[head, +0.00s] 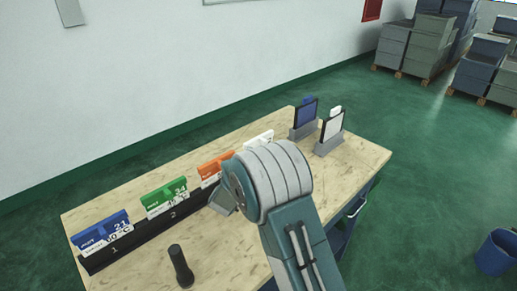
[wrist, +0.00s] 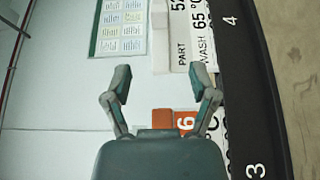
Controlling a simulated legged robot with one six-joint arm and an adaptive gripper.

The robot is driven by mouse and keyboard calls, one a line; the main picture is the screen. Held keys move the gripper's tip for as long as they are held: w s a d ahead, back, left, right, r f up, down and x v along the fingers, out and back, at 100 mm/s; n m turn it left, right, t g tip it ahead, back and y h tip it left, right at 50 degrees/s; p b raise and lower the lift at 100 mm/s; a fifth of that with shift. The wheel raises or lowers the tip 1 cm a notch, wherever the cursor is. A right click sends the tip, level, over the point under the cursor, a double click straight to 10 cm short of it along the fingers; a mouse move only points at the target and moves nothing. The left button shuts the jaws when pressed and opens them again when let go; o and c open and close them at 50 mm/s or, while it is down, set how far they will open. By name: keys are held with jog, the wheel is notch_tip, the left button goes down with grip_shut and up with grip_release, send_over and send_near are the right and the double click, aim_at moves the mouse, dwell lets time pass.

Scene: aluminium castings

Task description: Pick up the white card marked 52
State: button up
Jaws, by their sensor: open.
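The white card marked 52 (wrist: 180,48) stands at slot 4 of the black rack (wrist: 235,75); its text reads sideways in the wrist view and only the start of the number shows. In the head view the white card (head: 258,138) peeks out behind my arm. My gripper (wrist: 160,78) is open and empty, its fingers spread, with the card beyond them toward the top of the wrist view. The gap between fingers and card cannot be judged exactly. In the head view my arm hides most of the gripper.
An orange card (head: 214,166), a green card (head: 164,196) and a blue card (head: 101,230) stand along the rack. A blue framed card (head: 306,112) and a white framed card (head: 332,126) stand in grey holders. A dark cylinder (head: 181,268) stands on the wooden table (head: 225,245).

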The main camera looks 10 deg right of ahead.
aim_at(261, 143)
jog(key=x, duration=1)
jog(key=shift+d+f, duration=0.1)
jog(key=shift+d, duration=0.2)
grip_shut()
